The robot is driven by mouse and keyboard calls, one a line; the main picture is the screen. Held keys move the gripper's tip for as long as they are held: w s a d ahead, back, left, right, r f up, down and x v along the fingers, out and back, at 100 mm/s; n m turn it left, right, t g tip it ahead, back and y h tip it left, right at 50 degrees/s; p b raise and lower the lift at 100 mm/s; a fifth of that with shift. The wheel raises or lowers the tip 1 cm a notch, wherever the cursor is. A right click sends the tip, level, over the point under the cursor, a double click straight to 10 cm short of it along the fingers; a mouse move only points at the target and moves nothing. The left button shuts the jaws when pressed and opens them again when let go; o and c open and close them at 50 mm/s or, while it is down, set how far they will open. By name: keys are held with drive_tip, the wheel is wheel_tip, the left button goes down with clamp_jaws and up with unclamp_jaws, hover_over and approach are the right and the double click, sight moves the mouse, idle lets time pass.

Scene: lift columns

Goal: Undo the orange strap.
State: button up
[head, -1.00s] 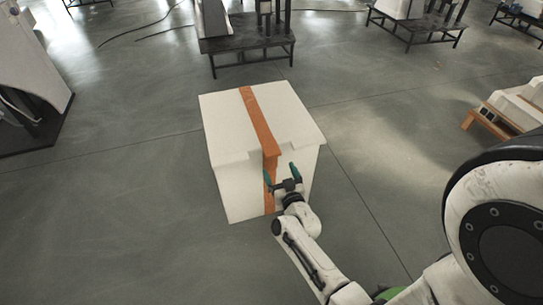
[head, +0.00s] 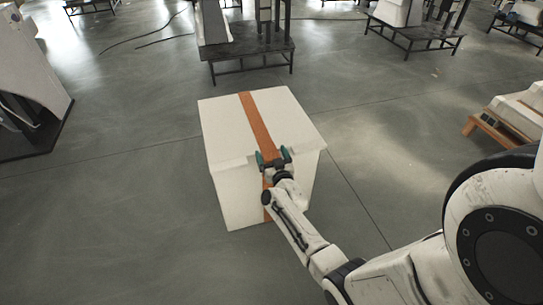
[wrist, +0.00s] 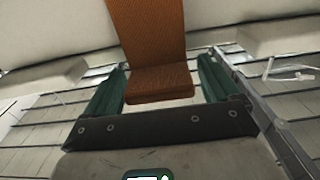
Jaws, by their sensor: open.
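The orange strap (head: 259,122) runs over the top of a white box (head: 222,123) and down its near side. My gripper (head: 273,156) is at the box's near top edge, in front of the strap. In the wrist view the strap (wrist: 149,35) comes down to a thicker orange block-like end (wrist: 158,84). This end lies between the two green fingers of my gripper (wrist: 160,88). The fingers are apart, with a gap on each side of it. In the head view my gripper and forearm hide part of the strap on the near side.
A black table (head: 245,48) stands behind the box. A wooden pallet-like stand (head: 490,130) with white pieces is at the right, and a white structure (head: 30,80) is at the left. The grey floor around the box is clear.

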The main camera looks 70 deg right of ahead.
drive_tip(key=shift+c, duration=0.2)
drive_tip(key=c, duration=1.4)
drive_tip(key=shift+a+f+b, duration=0.1)
drive_tip(key=shift+b, duration=0.2)
